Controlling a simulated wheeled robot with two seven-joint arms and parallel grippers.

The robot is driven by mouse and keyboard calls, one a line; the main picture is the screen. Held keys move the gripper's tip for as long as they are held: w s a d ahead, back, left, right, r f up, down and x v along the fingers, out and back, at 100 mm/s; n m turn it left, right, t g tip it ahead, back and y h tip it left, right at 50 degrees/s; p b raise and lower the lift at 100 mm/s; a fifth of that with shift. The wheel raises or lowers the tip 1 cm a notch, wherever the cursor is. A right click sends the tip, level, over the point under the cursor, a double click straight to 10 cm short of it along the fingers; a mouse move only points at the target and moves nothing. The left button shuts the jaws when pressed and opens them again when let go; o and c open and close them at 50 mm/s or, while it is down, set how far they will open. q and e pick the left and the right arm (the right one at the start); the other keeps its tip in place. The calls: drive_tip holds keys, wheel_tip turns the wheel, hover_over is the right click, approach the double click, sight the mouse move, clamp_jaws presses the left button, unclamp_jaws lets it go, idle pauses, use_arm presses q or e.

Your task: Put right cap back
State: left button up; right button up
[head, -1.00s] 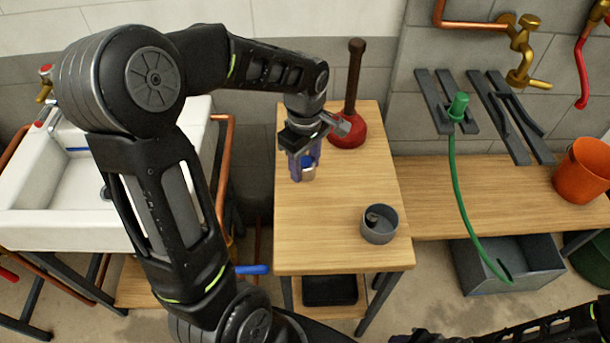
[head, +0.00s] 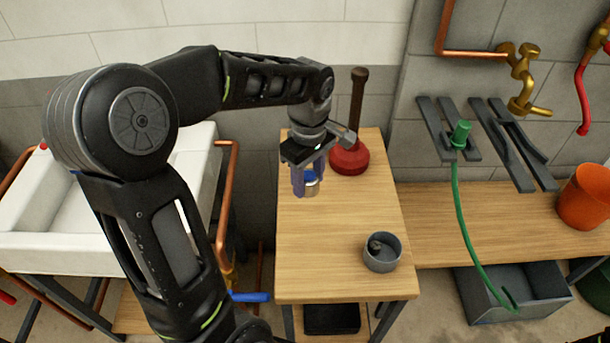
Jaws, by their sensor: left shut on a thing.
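My left gripper (head: 306,184) points down over the left rear part of the wooden table (head: 330,275). It is shut on a small metal cap with a blue part (head: 312,187), which shows between the fingers. I cannot tell whether the cap touches the table top. A grey round cup (head: 382,253) stands near the table's front right corner with a small dark metal piece inside. My right gripper is not in view.
A red plunger (head: 349,159) with a dark handle stands behind the gripper. A green hose (head: 461,205) hangs from a grey wall bracket over a lower bench (head: 430,208). An orange bucket (head: 585,197) is far right, a white sink (head: 190,190) left. The table's middle is clear.

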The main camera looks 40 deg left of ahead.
use_arm(q)
drive_tip(key=w+d+f+m, duration=0.1)
drive_tip(key=w+d+m, duration=0.2)
drive_tip(key=d+m, duration=0.1)
drive_tip(key=w+d+f+m, duration=0.1)
drive_tip(key=w+d+m, duration=0.2)
drive_tip(key=m, duration=0.3)
drive_tip(key=w+d+f+m, duration=0.1)
drive_tip(key=w+d+m, duration=0.3)
drive_tip(key=m, duration=0.1)
drive_tip(key=shift+d+f, duration=0.25)
drive_tip(key=shift+d, duration=0.1)
drive_tip(key=shift+w+d+m, duration=0.2)
drive_tip(key=shift+d+m, duration=0.1)
drive_tip(key=shift+m, duration=0.3)
